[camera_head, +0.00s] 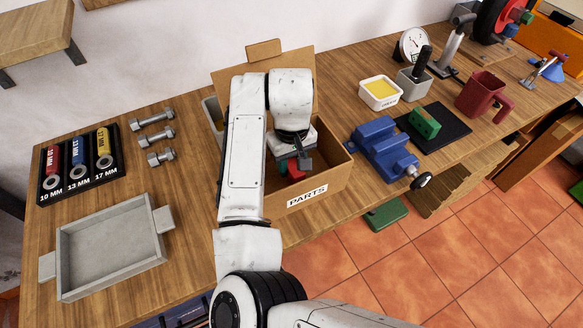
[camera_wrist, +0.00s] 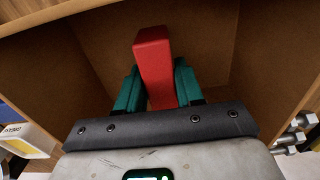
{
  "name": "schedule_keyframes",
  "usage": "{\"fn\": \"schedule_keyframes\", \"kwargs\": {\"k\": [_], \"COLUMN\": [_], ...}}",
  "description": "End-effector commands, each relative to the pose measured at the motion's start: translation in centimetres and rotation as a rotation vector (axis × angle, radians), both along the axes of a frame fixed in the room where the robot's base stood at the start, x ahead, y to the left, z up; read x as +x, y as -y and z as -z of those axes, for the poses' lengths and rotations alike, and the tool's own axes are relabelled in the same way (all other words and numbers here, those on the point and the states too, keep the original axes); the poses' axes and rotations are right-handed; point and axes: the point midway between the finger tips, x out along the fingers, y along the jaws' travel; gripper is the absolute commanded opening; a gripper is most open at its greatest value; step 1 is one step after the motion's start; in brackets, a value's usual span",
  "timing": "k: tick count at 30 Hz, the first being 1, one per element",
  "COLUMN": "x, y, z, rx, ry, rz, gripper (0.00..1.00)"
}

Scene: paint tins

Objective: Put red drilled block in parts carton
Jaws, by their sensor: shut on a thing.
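The red drilled block (camera_wrist: 153,60) is between the teal fingers of my gripper (camera_wrist: 157,88) in the wrist view. The fingers are shut on its two sides, and no hole shows on the faces in view. In the head view, a small part of the red block (camera_head: 295,170) shows below my gripper (camera_head: 290,166). The parts carton (camera_head: 330,184) is an open cardboard box with a "PARTS" label and raised back flaps. My gripper and the block are inside the carton's opening. Cardboard walls (camera_wrist: 95,50) surround them in the wrist view. My arm hides much of the carton's left side.
Several bolts (camera_head: 157,136), a black socket tray (camera_head: 80,165) and a grey tray (camera_head: 110,243) lie left of the carton. A blue vise (camera_head: 383,150), a green block (camera_head: 424,122) on a black mat and a red mug (camera_head: 482,95) stand to the right.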

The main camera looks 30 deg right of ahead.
Motion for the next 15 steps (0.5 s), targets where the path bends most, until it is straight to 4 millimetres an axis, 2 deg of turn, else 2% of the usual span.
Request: {"fn": "schedule_keyframes", "kwargs": {"k": [5,15], "x": [0.0,0.0], "y": [0.0,0.0], "z": [2.3,2.7], "rx": [0.0,0.0], "ry": [-0.002,0.0], "rz": [0.0,0.0], "gripper": [0.0,0.0]}}
